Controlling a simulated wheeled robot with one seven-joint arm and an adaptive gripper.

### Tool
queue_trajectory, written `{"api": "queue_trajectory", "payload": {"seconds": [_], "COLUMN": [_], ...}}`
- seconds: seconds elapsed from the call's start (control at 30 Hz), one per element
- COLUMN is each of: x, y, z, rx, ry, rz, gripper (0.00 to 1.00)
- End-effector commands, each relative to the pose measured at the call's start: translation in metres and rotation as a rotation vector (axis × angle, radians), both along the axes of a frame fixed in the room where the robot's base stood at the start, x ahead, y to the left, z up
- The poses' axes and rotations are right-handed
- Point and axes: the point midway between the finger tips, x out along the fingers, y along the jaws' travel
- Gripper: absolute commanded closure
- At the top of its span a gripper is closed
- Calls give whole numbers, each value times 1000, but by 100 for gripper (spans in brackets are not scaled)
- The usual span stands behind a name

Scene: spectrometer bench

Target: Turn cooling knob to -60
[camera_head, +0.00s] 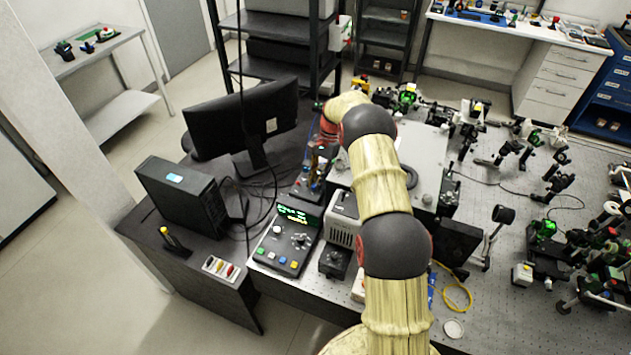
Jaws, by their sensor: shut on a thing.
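A control box (268,254) stands on the dark bench left of my arm, with a lit green and yellow display (292,215) at its back. I cannot read the display or any knob label, so I cannot tell which knob is the cooling knob. My arm rises from the bottom and bends left, its end pointing down above small blue, orange and dark parts behind the display. My fingers cannot be made out among them, nor what they touch.
A beige vented box (342,222) and a small dark knob box (335,262) stand right of the control box. A black computer case (183,200) and a monitor (243,122) stand left. Optical mounts crowd the perforated table (490,250) at right. A yellow cable (457,297) lies near its front.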

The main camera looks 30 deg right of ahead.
Motion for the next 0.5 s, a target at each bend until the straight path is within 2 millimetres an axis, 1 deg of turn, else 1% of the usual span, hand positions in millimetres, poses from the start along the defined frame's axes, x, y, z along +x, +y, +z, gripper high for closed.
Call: {"api": "queue_trajectory", "payload": {"seconds": [0.47,0.5], "x": [1,1], "y": [-1,-1], "z": [1,1], "rx": [-1,-1], "ry": [-4,-5], "rz": [-15,-15], "gripper": [100,83]}}
